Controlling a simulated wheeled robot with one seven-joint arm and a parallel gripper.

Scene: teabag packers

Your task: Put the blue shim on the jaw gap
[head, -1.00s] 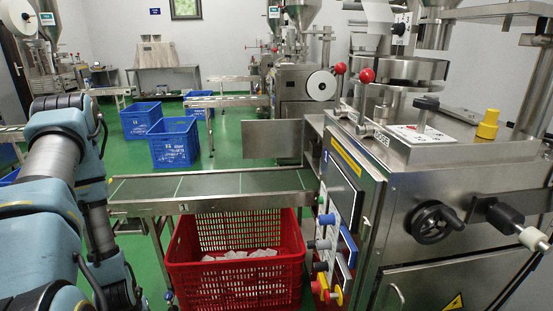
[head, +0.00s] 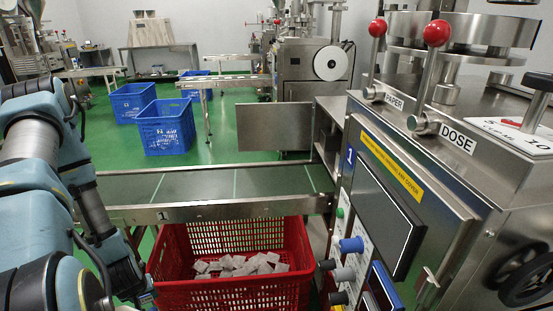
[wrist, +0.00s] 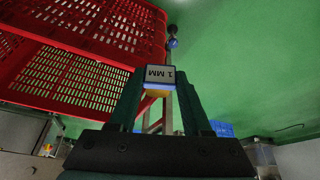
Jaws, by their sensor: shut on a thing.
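In the wrist view my gripper (wrist: 159,90) is shut on a small block marked "1 MM" (wrist: 160,76). The block has a pale label face with a blue edge, so it looks like the blue shim, and a yellowish part shows below it. It sits between my two dark green fingertips, clear of other things. My gripper is out of the head view, where only my arm shows at the left. The jaw gap cannot be made out in either view.
The steel machine (head: 470,215) with PAPER and DOSE levers stands close at the right. A conveyor (head: 205,185) reaches it from the left. Below is a red crate (head: 230,296) with several teabags; a red crate (wrist: 75,60) fills the wrist view's upper left. Blue crates (head: 165,136) stand behind.

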